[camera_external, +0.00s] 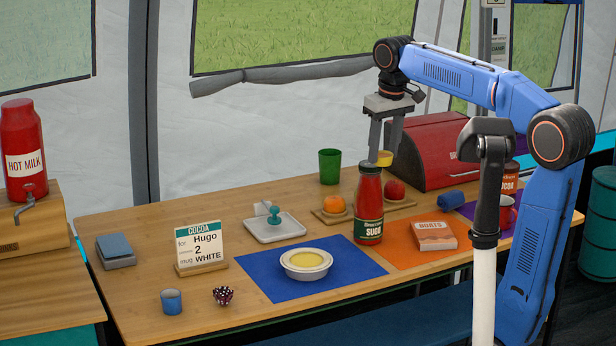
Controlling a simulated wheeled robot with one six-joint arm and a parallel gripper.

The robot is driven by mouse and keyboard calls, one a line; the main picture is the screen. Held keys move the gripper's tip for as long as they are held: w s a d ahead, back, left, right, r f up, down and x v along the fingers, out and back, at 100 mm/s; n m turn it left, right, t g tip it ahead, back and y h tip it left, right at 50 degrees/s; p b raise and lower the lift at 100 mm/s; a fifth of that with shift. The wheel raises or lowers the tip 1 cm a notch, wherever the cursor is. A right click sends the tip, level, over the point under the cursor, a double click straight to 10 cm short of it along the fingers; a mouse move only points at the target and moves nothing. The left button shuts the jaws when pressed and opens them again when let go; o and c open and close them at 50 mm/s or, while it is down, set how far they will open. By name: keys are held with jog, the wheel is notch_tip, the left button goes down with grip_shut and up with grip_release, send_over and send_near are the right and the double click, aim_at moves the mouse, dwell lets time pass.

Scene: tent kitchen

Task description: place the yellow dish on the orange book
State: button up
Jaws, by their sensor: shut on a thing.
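The small yellow dish (386,158) is between the fingertips of my gripper (382,155), which is shut on it behind the red sauce bottle. Part of the dish is hidden by a finger, and its height over the table is hard to tell. The orange book (435,242), with a pale label reading BOATS, lies flat on an orange mat (393,251) at the right front of the table. It is in front of my gripper and to the right in the picture. Its top looks bare.
A tall red sauce bottle (368,207) stands left of the book. An orange and a red apple (394,190) sit on wooden boards behind it. A red bread box (431,150) is behind right.

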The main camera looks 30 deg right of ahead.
jog(key=s+d+f+m, duration=0.1)
jog(key=s+d, duration=0.1)
jog(key=d, duration=0.2)
jog(key=m+h, duration=0.2)
jog(key=m, duration=0.8)
send_over(434, 231)
jog(key=s+a+x, duration=0.1)
jog(key=x, duration=0.8)
jog(key=shift+g, duration=0.3)
jog(key=shift+s+a+f, duration=0.15)
jog(key=shift+f, duration=1.6)
jog(key=shift+s+a+f, duration=0.15)
jog(key=shift+a+f, duration=0.05)
jog(key=shift+f, duration=1.55)
jog(key=shift+s+a+f, duration=0.15)
jog(key=shift+f, duration=1.6)
jog(key=shift+f, duration=0.1)
jog(key=o, duration=1.1)
